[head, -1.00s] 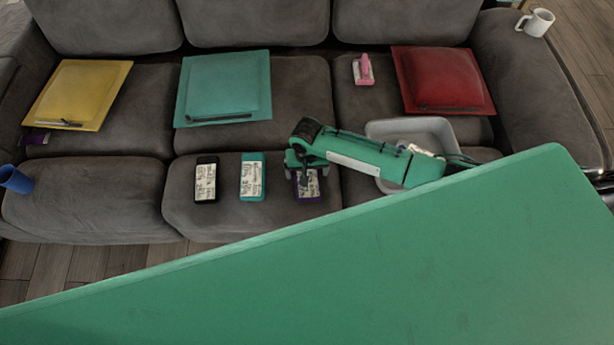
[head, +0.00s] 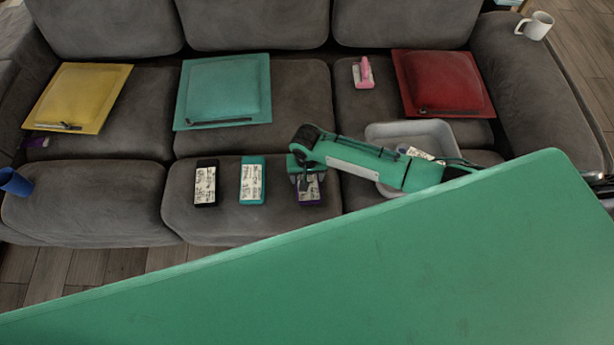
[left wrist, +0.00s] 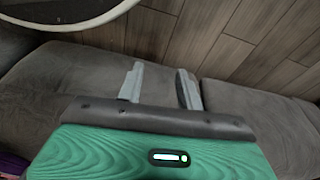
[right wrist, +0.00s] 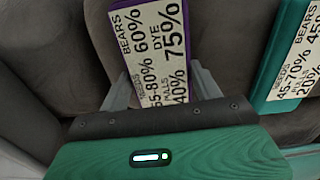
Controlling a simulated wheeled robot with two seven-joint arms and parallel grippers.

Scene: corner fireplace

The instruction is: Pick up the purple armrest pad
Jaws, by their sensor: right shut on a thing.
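The purple armrest pad (head: 310,190), with a white printed label, is at the front edge of the middle sofa seat, partly covered by my right gripper (head: 307,180). In the right wrist view the purple pad (right wrist: 150,45) runs between the two fingers of my right gripper (right wrist: 163,88), which is shut on it. I cannot tell whether the pad still touches the seat. My left gripper (left wrist: 158,82) is open and empty in the left wrist view, over grey cushions; it does not show in the head view.
A teal pad (head: 252,180) and a black pad (head: 206,184) lie to the left. A grey bin (head: 440,133) is on the right seat. Yellow (head: 85,92), teal (head: 225,88) and red (head: 443,80) cushions lie behind. A green surface (head: 380,270) fills the foreground.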

